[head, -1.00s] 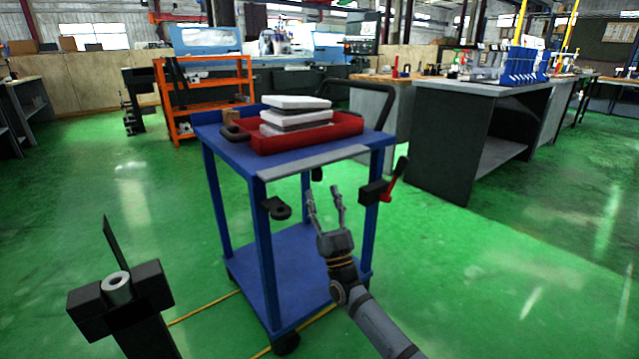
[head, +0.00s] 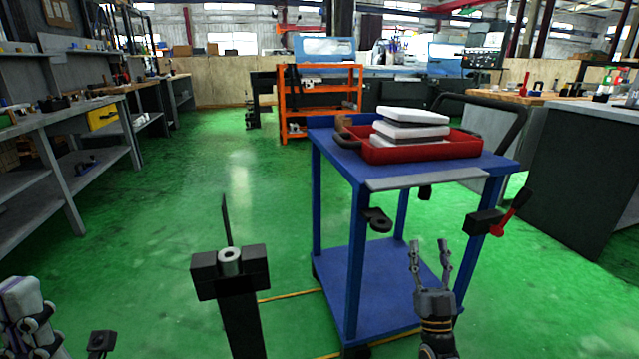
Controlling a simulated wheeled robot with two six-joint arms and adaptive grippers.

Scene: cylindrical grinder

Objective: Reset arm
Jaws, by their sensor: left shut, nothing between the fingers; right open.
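My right gripper (head: 430,246) points up in front of the blue cart, its two fingers spread apart with nothing between them. It shows against the cart's lower shelf and lies below the top's front edge. My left gripper (head: 27,318) is at the bottom left corner, partly cut off by the picture edge. Its fingers are shut, and I see nothing held. The cart (head: 378,257) stands right of centre, with a red tray (head: 462,147) on top. Several pale and dark blocks (head: 412,128) are stacked in the tray.
A black post with a clamp head and silver cylinder (head: 230,262) stands left of the cart. A small black part (head: 101,343) is at the bottom left. Workbenches (head: 60,118) line the left, and an orange shelf (head: 320,90) stands behind. Green floor is open between them.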

